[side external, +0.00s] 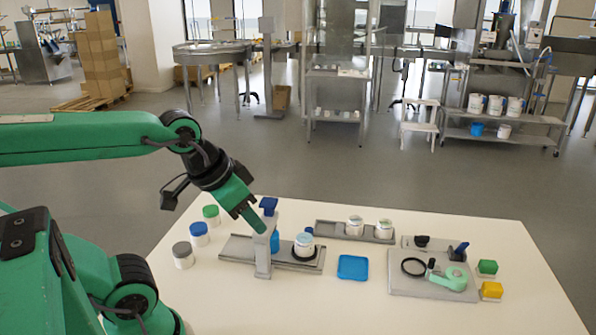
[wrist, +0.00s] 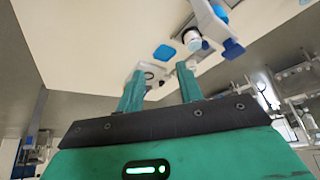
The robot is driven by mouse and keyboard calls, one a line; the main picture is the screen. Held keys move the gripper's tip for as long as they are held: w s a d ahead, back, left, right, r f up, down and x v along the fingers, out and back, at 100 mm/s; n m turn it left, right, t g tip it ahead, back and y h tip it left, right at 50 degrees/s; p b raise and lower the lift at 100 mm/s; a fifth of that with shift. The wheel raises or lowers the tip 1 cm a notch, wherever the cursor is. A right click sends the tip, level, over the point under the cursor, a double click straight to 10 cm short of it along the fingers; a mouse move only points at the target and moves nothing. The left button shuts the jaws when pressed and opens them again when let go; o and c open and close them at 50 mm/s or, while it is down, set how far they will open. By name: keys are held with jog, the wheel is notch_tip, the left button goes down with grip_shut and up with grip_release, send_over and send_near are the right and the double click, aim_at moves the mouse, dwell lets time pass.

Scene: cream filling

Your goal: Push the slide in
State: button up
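The filling station has a grey post (side external: 263,258) with a blue handle (side external: 269,204) on top and a blue part behind it. Its grey slide rail (side external: 236,249) lies flat on the table. A white jar (side external: 304,243) stands on a dark round seat (side external: 303,254) at the rail's right end, clear of the post; the jar also shows in the wrist view (wrist: 192,38). A dark blue knob (side external: 309,230) shows beside the jar. My gripper (side external: 254,221) is above the rail, just left of the post top. In the wrist view its fingers (wrist: 161,88) are apart and empty.
Three lidded jars, green (side external: 211,214), blue (side external: 199,233) and grey (side external: 183,254), stand at the left. A grey tray (side external: 328,229) with two jars is behind. A blue mat (side external: 353,267) lies right of the rail. A grey plate (side external: 405,284) with a green tape dispenser is further right.

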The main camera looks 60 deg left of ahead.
jog(key=shift+o, duration=1)
jog(key=m+g, duration=0.2)
jog(key=g, duration=0.3)
send_over(309, 229)
jog(key=f, duration=1.3)
jog(key=shift+s+d, duration=0.3)
jog(key=shift+s, duration=0.05)
jog(key=shift+w+a+f+g, duration=0.3)
jog(key=shift+f, duration=0.2)
jog(key=shift+f, duration=3.9)
